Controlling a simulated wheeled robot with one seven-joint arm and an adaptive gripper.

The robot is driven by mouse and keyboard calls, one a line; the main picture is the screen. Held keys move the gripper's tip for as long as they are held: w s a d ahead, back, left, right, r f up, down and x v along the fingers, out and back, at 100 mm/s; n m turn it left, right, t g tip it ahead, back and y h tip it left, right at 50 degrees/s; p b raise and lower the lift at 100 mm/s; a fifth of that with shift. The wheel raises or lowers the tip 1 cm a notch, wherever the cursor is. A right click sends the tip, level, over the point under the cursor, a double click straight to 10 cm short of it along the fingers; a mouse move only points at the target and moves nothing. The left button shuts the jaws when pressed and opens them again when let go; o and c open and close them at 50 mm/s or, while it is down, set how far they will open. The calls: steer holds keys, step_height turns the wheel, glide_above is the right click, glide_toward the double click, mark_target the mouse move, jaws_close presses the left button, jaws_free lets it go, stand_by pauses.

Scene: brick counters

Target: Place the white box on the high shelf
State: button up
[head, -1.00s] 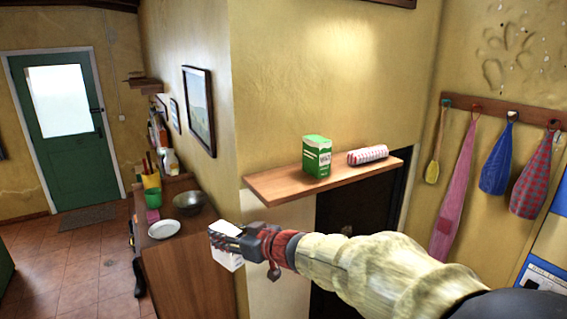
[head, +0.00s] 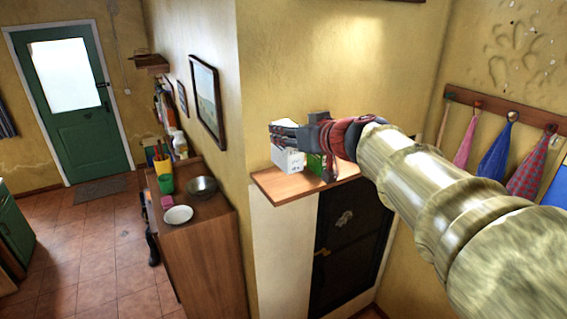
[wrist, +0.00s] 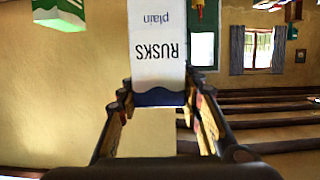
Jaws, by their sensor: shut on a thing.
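The white box (head: 288,160) is held upright by my gripper (head: 287,137) over the left end of the high wooden shelf (head: 283,190). In the wrist view the white box (wrist: 158,55) shows the words "RUSKS plain" upside down and a dark blue band, and my gripper's fingers (wrist: 158,97) close on its two sides. I cannot tell whether the box touches the shelf. A green box (head: 317,165) stands on the shelf just to the right, partly hidden by my gripper.
In the wrist view the green box (wrist: 58,12) shows at the upper left. The yellow wall stands behind the shelf. My arm covers the shelf's right part. Below left is a wooden cabinet (head: 205,235) with a plate (head: 178,215) and a bowl (head: 202,187).

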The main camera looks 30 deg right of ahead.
steer(key=shift+w+d+f+b, duration=0.65)
steer(key=shift+w+d+f, duration=0.35)
steer(key=shift+w+f, duration=0.85)
steer(key=shift+w+d+f+b, duration=0.65)
steer(key=shift+w+d+f, duration=0.3)
steer(key=shift+w+f, duration=0.95)
steer(key=shift+w+d+f+b, duration=0.65)
steer(key=shift+w+d+f, duration=0.55)
steer(key=shift+f, duration=1.1)
steer(key=shift+w+a, duration=0.15)
steer(key=shift+f, duration=0.1)
steer(key=o, duration=1.2)
steer(key=shift+c, duration=0.2)
